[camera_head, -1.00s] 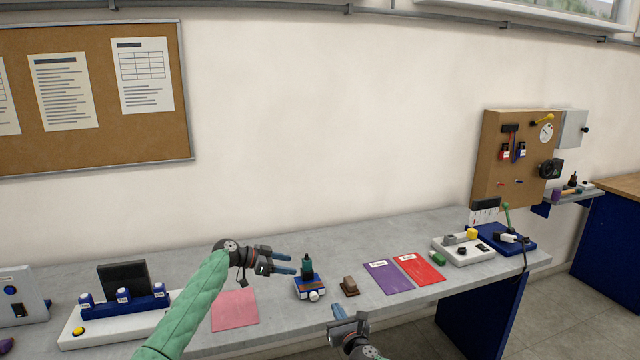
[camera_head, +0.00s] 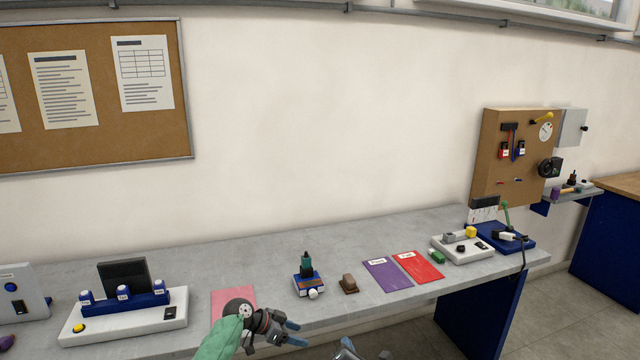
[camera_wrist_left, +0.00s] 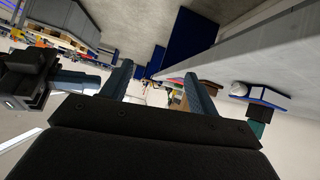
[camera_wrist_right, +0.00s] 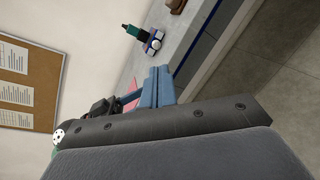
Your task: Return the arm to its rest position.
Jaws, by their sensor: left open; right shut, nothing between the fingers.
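My left gripper (camera_head: 294,334) is in front of the bench's front edge, low in the head view, below the pink sheet (camera_head: 234,297). Its blue fingers are apart and empty in the left wrist view (camera_wrist_left: 158,90). My right gripper (camera_head: 347,346) shows only partly at the bottom edge of the head view. In the right wrist view its fingers (camera_wrist_right: 158,80) are together with nothing between them. Neither gripper touches any object on the bench.
The grey bench (camera_head: 200,262) carries a blue-and-white device with a green top (camera_head: 308,280), a brown block (camera_head: 348,284), a purple sheet (camera_head: 387,276), a red sheet (camera_head: 418,267) and a white panel (camera_head: 130,322) at left. Open floor (camera_head: 410,338) lies in front.

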